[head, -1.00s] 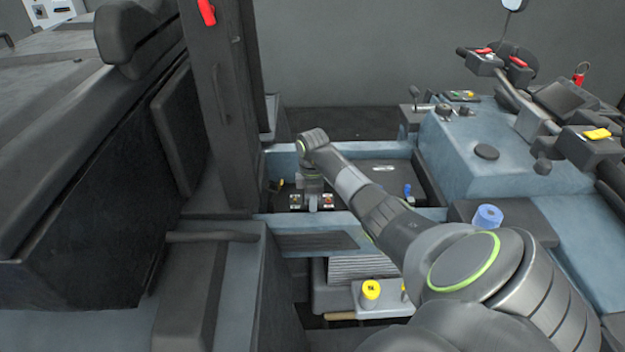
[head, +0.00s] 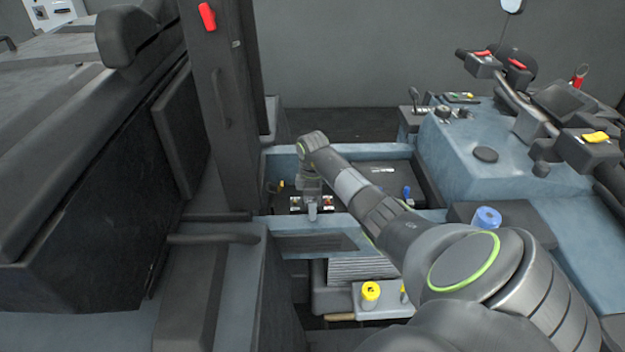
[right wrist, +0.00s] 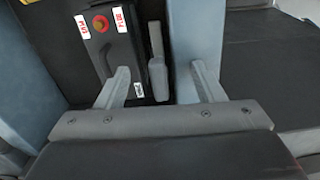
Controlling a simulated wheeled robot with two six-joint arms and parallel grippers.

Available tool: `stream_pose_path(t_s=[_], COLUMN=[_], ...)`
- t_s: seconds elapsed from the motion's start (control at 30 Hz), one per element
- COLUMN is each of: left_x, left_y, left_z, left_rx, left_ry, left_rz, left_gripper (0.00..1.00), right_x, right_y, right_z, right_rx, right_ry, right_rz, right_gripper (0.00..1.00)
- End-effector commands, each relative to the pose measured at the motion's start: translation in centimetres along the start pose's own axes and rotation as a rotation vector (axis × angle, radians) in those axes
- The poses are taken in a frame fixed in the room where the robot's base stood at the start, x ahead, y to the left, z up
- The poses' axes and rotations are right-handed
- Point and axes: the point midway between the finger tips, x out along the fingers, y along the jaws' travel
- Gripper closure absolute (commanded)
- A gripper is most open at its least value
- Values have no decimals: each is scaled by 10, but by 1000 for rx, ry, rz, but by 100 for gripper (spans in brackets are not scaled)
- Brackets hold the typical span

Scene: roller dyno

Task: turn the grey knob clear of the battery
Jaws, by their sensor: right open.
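In the right wrist view, a light grey knob (right wrist: 157,75) with a narrow upright part stands beside a dark box that carries a red button and white labels; this box appears to be the battery (right wrist: 122,62). My right gripper (right wrist: 160,67) is open, with one finger on each side of the knob. I cannot tell whether either finger touches it. In the head view, my right arm reaches down into the open compartment, and the right gripper (head: 312,190) is small and partly hidden there. My left gripper is out of view.
A blue-grey wall (head: 308,222) borders the compartment at the front. A dark post (head: 222,110) and seat stand to the left. A blue-grey console (head: 490,135) with handlebars is to the right, and a blue cap (head: 487,217) sits below it. Yellow caps (head: 370,291) are lower down.

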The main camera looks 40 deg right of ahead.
Motion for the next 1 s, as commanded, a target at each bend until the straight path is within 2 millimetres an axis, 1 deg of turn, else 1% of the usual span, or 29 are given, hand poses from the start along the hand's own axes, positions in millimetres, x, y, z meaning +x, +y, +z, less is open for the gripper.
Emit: stream_pose_path(t_s=[0.8, 0.9, 1.0], left_x=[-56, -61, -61], left_y=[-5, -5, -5], left_z=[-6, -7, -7], left_rx=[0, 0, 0], left_ry=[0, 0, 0], left_rz=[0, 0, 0], left_gripper=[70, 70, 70], right_x=[-65, -70, -71], right_y=[0, 0, 0], right_z=[0, 0, 0], right_rx=[0, 0, 0], right_ry=[0, 0, 0], right_rz=[0, 0, 0], right_gripper=[38, 38, 38])
